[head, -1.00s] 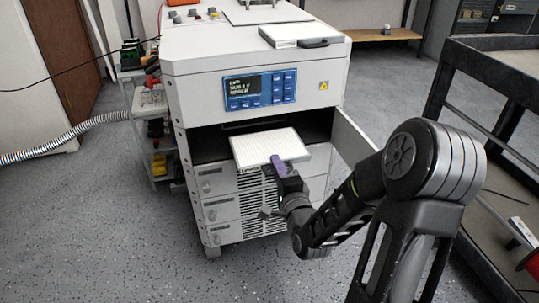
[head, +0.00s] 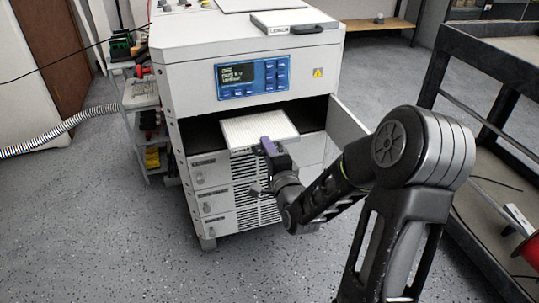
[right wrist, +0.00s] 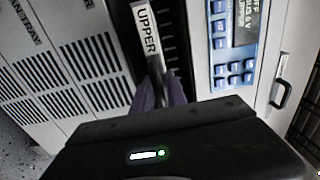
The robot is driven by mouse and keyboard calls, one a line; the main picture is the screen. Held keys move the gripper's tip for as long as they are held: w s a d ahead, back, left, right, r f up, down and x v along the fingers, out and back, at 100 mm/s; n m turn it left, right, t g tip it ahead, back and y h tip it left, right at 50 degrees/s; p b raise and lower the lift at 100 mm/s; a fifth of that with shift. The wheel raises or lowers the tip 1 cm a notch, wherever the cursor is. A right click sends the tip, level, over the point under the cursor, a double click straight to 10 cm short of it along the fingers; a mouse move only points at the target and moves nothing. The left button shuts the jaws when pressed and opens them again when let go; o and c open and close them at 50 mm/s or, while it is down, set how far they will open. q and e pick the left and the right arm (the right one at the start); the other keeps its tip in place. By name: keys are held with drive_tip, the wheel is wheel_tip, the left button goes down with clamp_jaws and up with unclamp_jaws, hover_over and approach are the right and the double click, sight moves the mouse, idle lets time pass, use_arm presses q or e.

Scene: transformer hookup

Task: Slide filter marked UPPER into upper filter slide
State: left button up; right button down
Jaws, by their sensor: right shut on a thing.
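The white ribbed filter (head: 258,131) lies roughly flat at the dark open bay (head: 205,137) of the white cabinet, its front part sticking out. In the right wrist view its edge label reads UPPER (right wrist: 148,32). My right gripper (head: 270,147) is shut on the filter's front edge, from the front. Its purple fingers also show in the right wrist view (right wrist: 160,92). The filter's far edge is against the dark bay; I cannot tell whether it sits in the slide. The slide rails are hidden. My left gripper is not in view.
The bay's door (head: 346,130) stands open at the right, close to my right arm. A second filter-like panel (head: 287,20) with a dark handle lies on the cabinet top. A dark cart (head: 480,110) stands at the right. The floor at front left is clear.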

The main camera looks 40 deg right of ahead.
sight(257, 125)
drive_tip(key=shift+b+x, duration=0.4)
drive_tip(key=shift+x, duration=1.2)
drive_tip(key=shift+b+x, duration=1.35)
drive_tip(key=shift+x, duration=2.05)
drive_tip(key=shift+b+x, duration=0.9)
drive_tip(key=shift+x, duration=1.9)
drive_tip(key=shift+r, duration=0.1)
drive_tip(key=c, duration=1.3)
unclamp_jaws()
drive_tip(key=shift+s, duration=0.1)
